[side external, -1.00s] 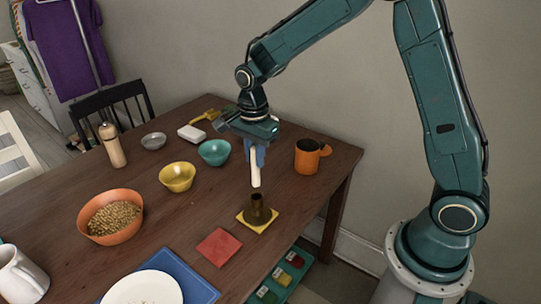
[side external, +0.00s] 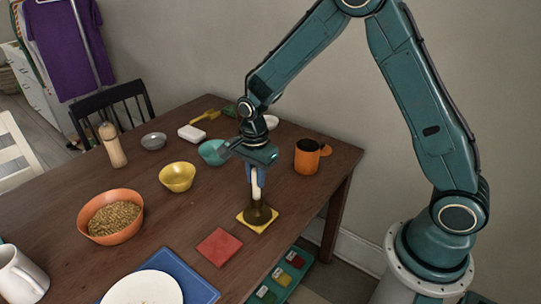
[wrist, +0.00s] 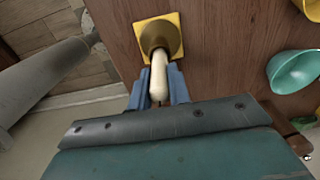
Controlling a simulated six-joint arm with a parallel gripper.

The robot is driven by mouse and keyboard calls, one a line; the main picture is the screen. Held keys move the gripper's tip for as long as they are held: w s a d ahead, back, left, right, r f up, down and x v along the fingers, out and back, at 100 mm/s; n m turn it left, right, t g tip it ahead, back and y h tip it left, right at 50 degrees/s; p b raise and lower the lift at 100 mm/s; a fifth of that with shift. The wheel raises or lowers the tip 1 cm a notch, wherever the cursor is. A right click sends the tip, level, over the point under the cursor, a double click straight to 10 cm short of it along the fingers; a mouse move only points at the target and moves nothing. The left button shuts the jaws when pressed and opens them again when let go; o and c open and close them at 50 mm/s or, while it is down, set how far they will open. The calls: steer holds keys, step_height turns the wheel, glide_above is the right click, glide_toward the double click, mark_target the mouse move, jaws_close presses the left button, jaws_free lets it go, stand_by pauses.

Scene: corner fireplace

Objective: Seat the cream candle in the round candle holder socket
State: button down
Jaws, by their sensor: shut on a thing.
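The cream candle (side external: 256,187) is upright between the blue fingers of my gripper (side external: 257,174), which is shut on it. It also shows in the wrist view (wrist: 159,76), between the fingertips (wrist: 160,88). The round brown candle holder (side external: 258,215) stands on a yellow square base (side external: 243,220) on the table. The candle's lower end meets the holder's mouth in the side view. In the wrist view the candle overlaps the holder (wrist: 155,37). I cannot tell how deep the lower end is in the socket.
An orange mug (side external: 307,157) stands right of my gripper. A teal bowl (side external: 208,153) and a yellow bowl (side external: 177,179) are to the left. A red square (side external: 219,247) lies in front, near the edge of the wooden table (side external: 150,222).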

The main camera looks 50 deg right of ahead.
steer(key=shift+f, duration=0.1)
steer(key=c, duration=1.3)
jaws_free()
step_height(320, 180, up, 11)
steer(key=shift+r, duration=0.65)
